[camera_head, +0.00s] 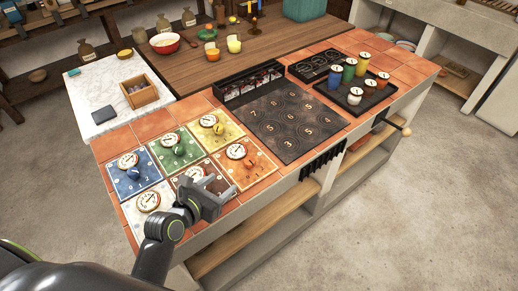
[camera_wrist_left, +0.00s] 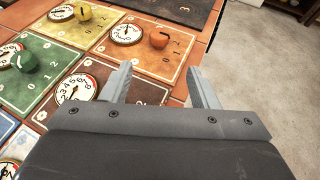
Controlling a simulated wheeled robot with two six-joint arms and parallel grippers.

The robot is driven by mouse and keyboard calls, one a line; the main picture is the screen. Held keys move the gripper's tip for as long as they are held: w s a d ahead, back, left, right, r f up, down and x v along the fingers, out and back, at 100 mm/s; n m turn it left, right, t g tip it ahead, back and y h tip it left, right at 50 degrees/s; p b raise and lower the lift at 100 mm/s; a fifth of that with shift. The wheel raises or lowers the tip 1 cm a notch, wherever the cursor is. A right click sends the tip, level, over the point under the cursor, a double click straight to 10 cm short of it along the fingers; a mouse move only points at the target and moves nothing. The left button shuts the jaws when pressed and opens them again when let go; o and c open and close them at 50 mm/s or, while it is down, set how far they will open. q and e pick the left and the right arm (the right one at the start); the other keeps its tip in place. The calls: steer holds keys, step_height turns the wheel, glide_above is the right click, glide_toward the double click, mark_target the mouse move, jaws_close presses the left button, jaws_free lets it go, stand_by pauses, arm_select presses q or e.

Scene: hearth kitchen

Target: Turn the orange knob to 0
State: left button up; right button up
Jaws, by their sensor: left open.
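The orange knob (camera_wrist_left: 160,38) sits on an orange panel (camera_wrist_left: 146,61) beside a round white dial (camera_wrist_left: 127,33). Digits are printed on the panel near the knob. A dark pointer mark shows on the knob, but which digit it faces is too small to tell. In the head view the orange knob (camera_head: 248,164) is small, on the front right panel of the group. My left gripper (camera_head: 206,193) is above the front edge of the panels, left of and nearer than the orange knob. In the wrist view its open, empty fingers (camera_wrist_left: 159,72) lie short of the knob. My right gripper is not in view.
Blue, green (camera_head: 178,149) and yellow panels with knobs and dials lie beside and behind. A brown panel (camera_wrist_left: 90,98) is next to the orange one. A black numbered board (camera_head: 286,122) lies to the right. Bare floor is in front of the counter.

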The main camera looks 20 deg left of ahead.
mark_target(249, 162)
arm_select(q)
steer(key=shift+w, duration=0.4)
steer(key=x, duration=0.3)
steer(key=shift+w+d+f, duration=0.15)
steer(key=shift+w+d, duration=0.05)
steer(key=shift+w, duration=0.15)
steer(key=x, duration=0.7)
steer(key=shift+w+f, duration=0.1)
steer(key=shift+w, duration=0.15)
steer(key=x, duration=0.3)
steer(key=shift+w+f+b, duration=0.1)
steer(key=shift+w+b, duration=0.05)
steer(key=shift+b, duration=0.25)
steer(key=shift+w+d+f, duration=0.15)
steer(key=shift+w+d, duration=0.05)
steer(key=shift+w, duration=0.35)
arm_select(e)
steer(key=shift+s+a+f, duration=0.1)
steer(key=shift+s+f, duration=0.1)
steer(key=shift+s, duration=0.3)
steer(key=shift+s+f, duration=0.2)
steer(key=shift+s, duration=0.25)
